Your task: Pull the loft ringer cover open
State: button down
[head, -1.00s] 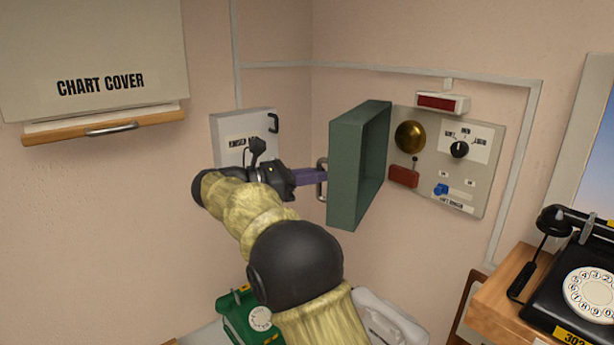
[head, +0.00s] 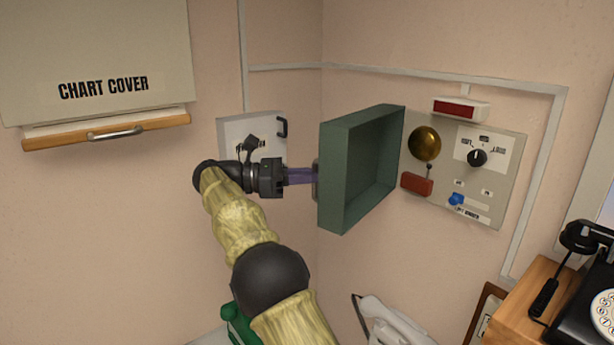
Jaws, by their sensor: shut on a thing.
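The loft ringer cover (head: 343,185) is a green, box-shaped lid. It stands swung out to the left of its grey panel (head: 487,205), with its hollow inside facing right. The panel shows a brass bell (head: 425,143), a red block, a black rotary knob (head: 477,157) and a blue switch (head: 456,199). My gripper (head: 312,176) reaches in from the left, with its purple fingers shut on the cover's handle at the lid's outer face. The handle is mostly hidden by the fingers and the lid edge.
A white box (head: 250,133) with a black handle is on the left wall, partly behind my arm. The chart cover (head: 100,60) hangs at upper left. A black dial phone (head: 585,290) sits on a wooden shelf at lower right; a white handset (head: 395,325) and green phone (head: 238,322) are below.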

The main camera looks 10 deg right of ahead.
jog(key=shift+w+d+f, duration=0.1)
jog(key=shift+d+f, duration=0.05)
jog(key=shift+d, duration=0.05)
jog(key=c, duration=1.9)
grip_release()
jog(key=o, duration=0.4)
jog(key=shift+w+d, duration=0.2)
jog(key=shift+d, duration=0.05)
jog(key=shift+a, duration=0.1)
